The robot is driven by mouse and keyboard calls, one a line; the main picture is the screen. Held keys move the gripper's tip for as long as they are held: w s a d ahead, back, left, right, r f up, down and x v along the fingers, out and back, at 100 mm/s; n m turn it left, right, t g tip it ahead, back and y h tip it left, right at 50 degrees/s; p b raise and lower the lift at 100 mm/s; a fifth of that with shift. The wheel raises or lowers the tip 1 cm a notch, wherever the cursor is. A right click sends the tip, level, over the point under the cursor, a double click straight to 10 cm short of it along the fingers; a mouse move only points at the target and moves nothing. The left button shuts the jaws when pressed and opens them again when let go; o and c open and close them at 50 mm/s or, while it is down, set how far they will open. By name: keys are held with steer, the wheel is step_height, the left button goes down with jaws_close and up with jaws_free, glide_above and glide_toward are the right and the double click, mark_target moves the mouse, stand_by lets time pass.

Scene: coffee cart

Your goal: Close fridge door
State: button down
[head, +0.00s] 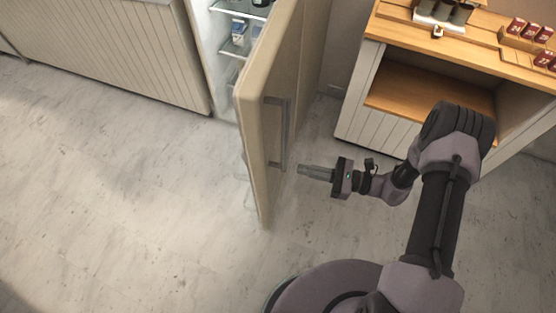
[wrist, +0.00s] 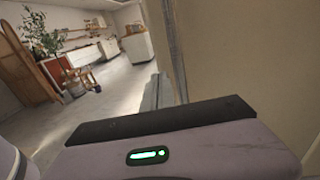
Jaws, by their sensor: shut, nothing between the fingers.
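The fridge door (head: 256,139) stands open in the head view, swung out from the fridge toward me. Its outer face with a vertical grey bar handle (head: 284,135) is turned to the right. The fridge interior (head: 226,42) shows behind the door's left side, with glass shelves and a few items. My gripper (head: 301,170) is shut and empty, pointing left, just right of the handle's lower end and seemingly apart from it. In the wrist view the door panel (wrist: 235,55) fills the right, with the handle (wrist: 177,50) along its left edge. The shut fingers (wrist: 158,92) show partly.
A wooden coffee cart (head: 425,92) with an open shelf stands to the right, close behind my arm. Cups and small red boxes (head: 524,27) are on its top. A panelled counter (head: 110,50) runs left of the fridge. The floor (head: 110,190) left of the door is clear.

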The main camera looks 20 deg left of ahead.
mark_target(265, 161)
steer(key=a, duration=0.2)
steer(key=a+b, duration=0.1)
steer(key=a, duration=0.2)
steer(key=a+b, duration=0.1)
steer(key=a, duration=0.2)
steer(key=shift+s+a+f, duration=0.1)
steer(key=shift+s+a, duration=0.05)
steer(key=shift+s, duration=0.1)
steer(key=shift+a, duration=0.55)
